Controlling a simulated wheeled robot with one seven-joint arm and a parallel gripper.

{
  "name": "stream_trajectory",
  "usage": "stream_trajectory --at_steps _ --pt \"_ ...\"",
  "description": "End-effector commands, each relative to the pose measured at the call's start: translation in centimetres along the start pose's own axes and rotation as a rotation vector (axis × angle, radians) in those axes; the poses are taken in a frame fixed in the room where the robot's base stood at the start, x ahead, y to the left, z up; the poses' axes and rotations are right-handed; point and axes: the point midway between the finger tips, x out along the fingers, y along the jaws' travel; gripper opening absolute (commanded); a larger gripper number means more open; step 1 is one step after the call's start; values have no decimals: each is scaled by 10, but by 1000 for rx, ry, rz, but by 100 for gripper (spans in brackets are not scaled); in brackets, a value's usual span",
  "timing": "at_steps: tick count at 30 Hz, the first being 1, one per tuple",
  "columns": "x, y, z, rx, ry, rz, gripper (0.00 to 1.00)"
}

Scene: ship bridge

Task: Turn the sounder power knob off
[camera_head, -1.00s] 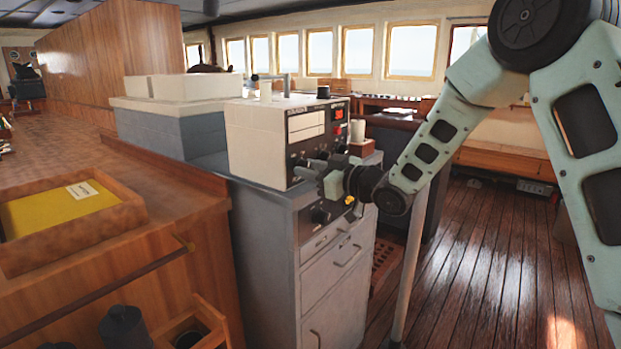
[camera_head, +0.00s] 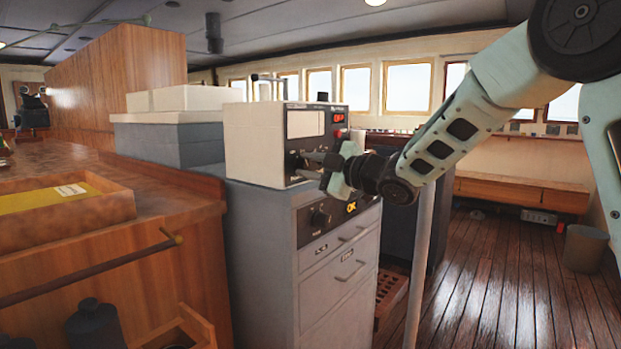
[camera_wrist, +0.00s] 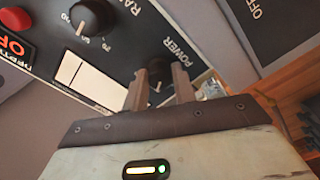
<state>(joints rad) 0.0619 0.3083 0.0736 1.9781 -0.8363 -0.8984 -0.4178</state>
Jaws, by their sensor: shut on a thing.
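The sounder is a pale box (camera_head: 255,145) with a dark front panel (camera_head: 308,148) on a grey cabinet. My gripper (camera_head: 303,163) reaches its lower front from the right. In the wrist view, the power knob (camera_wrist: 157,86), dark with a pale mark, sits below the printed word POWER. My gripper's two fingers (camera_wrist: 158,80) stand on either side of it, shut on it. The fingers hide parts of the knob's sides. In the head view, the knob itself is hard to make out behind the fingers.
In the wrist view, a range knob (camera_wrist: 92,17) and red button (camera_wrist: 16,20) are on the same panel. A wooden counter (camera_head: 120,235) stands left; the floor (camera_head: 500,280) is open right.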

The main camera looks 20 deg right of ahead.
Motion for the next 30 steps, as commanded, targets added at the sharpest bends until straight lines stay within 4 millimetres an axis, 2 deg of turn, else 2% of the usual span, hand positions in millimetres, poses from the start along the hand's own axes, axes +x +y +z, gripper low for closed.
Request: stream_trajectory --at_steps 7,20,21,23,24,30 --pt "0 -1 0 -60 2 -2 4" --pt "0 -1 -1 -70 1 -2 4" --pt "0 -1 -1 -70 1 -2 30" --pt "0 -1 -1 -69 1 -2 46" --pt "0 -1 -1 -69 1 -2 49" --pt "0 0 0 -68 0 -1 49"
